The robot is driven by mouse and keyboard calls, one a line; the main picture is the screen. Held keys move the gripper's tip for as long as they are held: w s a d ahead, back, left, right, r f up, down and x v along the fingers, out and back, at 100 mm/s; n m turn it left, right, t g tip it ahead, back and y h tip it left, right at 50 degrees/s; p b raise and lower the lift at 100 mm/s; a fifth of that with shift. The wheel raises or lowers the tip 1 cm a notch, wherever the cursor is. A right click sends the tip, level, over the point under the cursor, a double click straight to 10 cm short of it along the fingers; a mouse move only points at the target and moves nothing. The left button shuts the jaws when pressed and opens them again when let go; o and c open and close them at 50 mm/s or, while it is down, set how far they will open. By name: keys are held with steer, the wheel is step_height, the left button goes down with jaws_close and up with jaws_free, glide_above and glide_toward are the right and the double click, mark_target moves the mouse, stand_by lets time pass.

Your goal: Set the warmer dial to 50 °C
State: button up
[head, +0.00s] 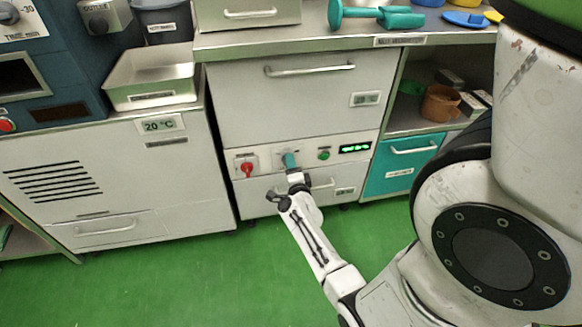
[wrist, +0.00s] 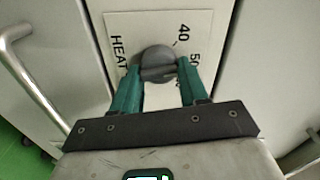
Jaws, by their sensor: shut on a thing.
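The warmer dial (wrist: 158,58) is a round grey knob with a raised grip bar. It sits on a white panel (wrist: 118,24) marked HEAT, with 40 and part of 50 readable beside it in the wrist view. My gripper (wrist: 160,72) has teal fingers, shut on the knob's bar from both sides. The exact pointer setting cannot be told. In the head view my gripper (head: 290,160) reaches the control panel (head: 270,158) below the large drawer and hides most of the dial.
A red switch (head: 247,168) lies left of the dial. A green button (head: 323,155) and a green-lit display (head: 354,148), too small to read, lie right. A drawer handle (head: 310,70) juts out above; another bar handle (wrist: 35,80) shows at the wrist view's left. Green floor is clear in front.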

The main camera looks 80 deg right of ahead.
steer(key=shift+f+m, duration=0.1)
steer(key=shift+m, duration=0.8)
steer(key=o, duration=1.1)
steer(key=shift+c, duration=0.2)
steer(key=shift+a, duration=0.15)
steer(key=p+v, duration=0.3)
steer(key=v, duration=0.7)
steer(key=shift+s+a, duration=0.2)
steer(key=shift+a, duration=0.05)
